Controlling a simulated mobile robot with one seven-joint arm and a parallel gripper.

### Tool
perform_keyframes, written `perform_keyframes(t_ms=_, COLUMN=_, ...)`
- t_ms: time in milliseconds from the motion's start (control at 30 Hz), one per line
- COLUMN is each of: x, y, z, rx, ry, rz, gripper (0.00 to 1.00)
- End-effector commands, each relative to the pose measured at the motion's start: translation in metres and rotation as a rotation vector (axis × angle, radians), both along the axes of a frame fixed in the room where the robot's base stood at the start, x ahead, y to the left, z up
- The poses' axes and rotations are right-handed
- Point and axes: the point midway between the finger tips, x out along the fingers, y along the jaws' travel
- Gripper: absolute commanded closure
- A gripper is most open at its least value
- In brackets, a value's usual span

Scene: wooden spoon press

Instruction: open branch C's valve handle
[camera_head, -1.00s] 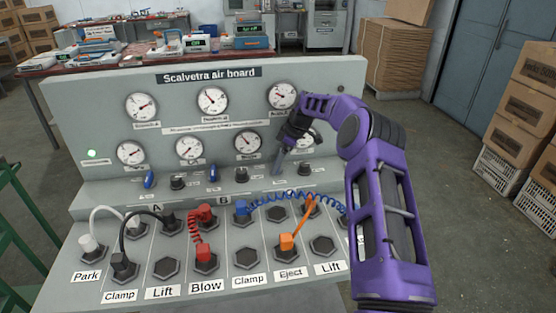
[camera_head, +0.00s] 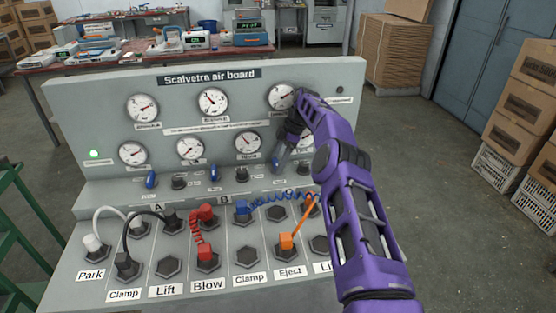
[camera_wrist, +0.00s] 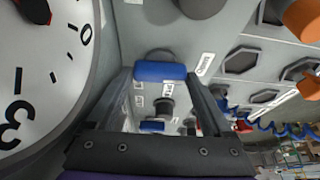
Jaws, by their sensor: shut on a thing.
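My gripper (camera_head: 279,166) is at the right-hand blue valve handle of the board. In the wrist view my gripper (camera_wrist: 162,76) has its two fingers at either end of this blue handle (camera_wrist: 160,71), shut on it. The handle lies crosswise between the fingertips. In the head view it is mostly hidden by the fingers, and branch C's letter cannot be seen. Two other blue valve handles, branch A's (camera_head: 151,179) and branch B's (camera_head: 214,173), stand free to the left. One of them shows beyond the held handle in the wrist view (camera_wrist: 152,126), looking roughly parallel to it.
Gauges (camera_head: 248,142) sit close behind my gripper; a large one (camera_wrist: 40,70) fills the wrist view's left. Black knobs (camera_head: 241,175) stand between the handles. Below are hex sockets with a blue coiled hose (camera_head: 275,198), a red hose (camera_head: 194,232) and an orange plug (camera_head: 287,240).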

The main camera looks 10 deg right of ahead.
Motion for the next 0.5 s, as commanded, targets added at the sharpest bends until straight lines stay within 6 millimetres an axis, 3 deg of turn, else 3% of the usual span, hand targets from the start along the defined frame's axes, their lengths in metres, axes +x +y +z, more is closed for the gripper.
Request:
perform_keyframes(t_ms=367, x=-0.0004, y=-0.0001, z=0.0, rx=-0.002, ry=0.001, rz=0.006, gripper=0.71)
perform_keyframes(t_ms=400, x=-0.0004, y=-0.0001, z=0.0, rx=-0.002, ry=0.001, rz=0.006, gripper=0.08)
perform_keyframes(t_ms=500, x=-0.0004, y=0.0, z=0.0, rx=-0.001, ry=0.0, rz=0.004, gripper=0.0)
